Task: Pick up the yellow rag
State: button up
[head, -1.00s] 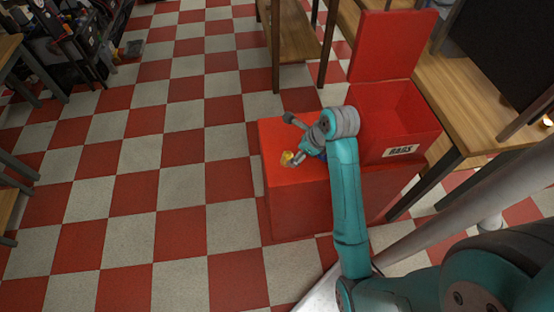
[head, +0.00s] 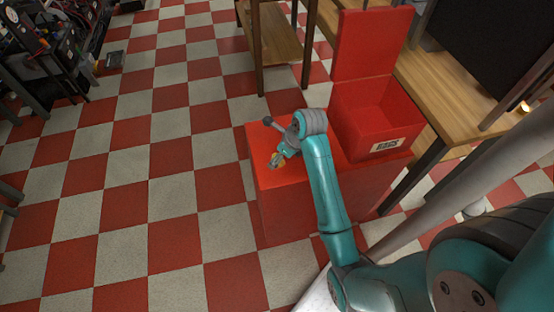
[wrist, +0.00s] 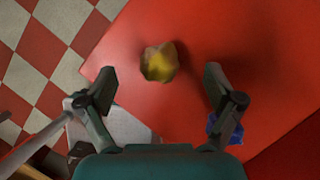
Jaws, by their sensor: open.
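The yellow rag (wrist: 158,62) is a small crumpled lump on the red top of a cabinet. In the wrist view it lies between and slightly beyond the fingertips of my gripper (wrist: 159,76), with red surface showing on both sides. The gripper is open and empty, and its fingers do not touch the rag there. In the head view the rag (head: 274,162) is a small yellow patch near the front left of the cabinet top, partly hidden by my gripper (head: 280,156). Its height above the surface is hard to tell.
A blue crumpled thing (wrist: 226,128) lies beside the right finger in the wrist view. The red cabinet (head: 290,215) carries an open red bin (head: 388,146) with a label and raised lid. A wooden table (head: 440,90) stands to the right.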

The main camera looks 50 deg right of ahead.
jog(key=shift+x, duration=1.35)
jog(key=shift+s, duration=0.1)
jog(key=c, duration=1.2)
jog(key=shift+c, duration=0.2)
notch_tip(320, 180, up, 10)
jog(key=shift+r, duration=0.1)
